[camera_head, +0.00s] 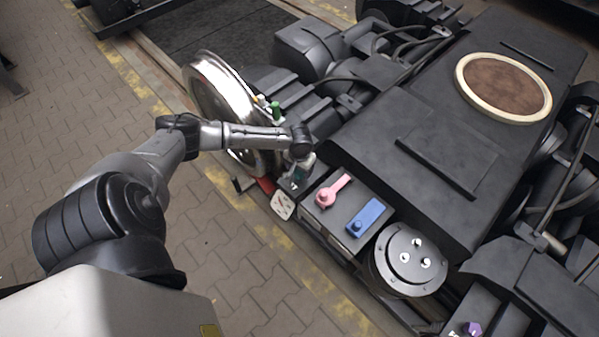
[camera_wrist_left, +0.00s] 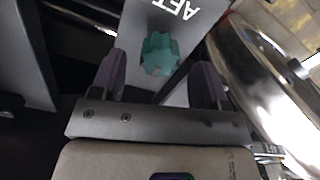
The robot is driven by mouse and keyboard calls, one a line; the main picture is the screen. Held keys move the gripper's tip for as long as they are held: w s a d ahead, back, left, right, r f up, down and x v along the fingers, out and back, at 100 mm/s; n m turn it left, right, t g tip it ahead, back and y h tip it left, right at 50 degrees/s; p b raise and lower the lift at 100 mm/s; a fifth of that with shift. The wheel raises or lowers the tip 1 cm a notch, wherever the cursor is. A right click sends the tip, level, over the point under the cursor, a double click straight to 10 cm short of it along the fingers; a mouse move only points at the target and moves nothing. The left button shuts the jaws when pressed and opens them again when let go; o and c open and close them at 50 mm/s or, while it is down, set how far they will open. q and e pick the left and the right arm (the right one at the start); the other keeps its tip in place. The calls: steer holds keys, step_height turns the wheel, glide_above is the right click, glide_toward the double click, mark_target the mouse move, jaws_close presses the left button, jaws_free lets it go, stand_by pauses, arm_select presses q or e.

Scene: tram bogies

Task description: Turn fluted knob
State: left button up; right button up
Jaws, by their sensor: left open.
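A teal fluted knob (camera_wrist_left: 158,54) sits on a grey panel (camera_wrist_left: 190,22) marked AFT. In the left wrist view it lies between the two finger ends of my left gripper (camera_wrist_left: 160,66). The fingers are open, with a gap on each side of the knob; how deep the knob sits between them I cannot tell. In the head view my left gripper (camera_head: 301,166) points down at the panel beside the shiny wheel and largely hides the knob. A purple knob (camera_head: 472,328) shows at the bottom right of the head view. My right gripper is not in view.
The shiny wheel (camera_head: 215,90) stands close beside my left gripper. A box with a pink lever (camera_head: 333,190) and a blue block (camera_head: 368,218) lies to the right, then a round black cover (camera_head: 410,258). Paved floor (camera_head: 250,290) is clear in front.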

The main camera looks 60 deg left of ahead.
arm_select(q)
steer(key=shift+f, duration=0.7)
steer(key=shift+c, duration=0.4)
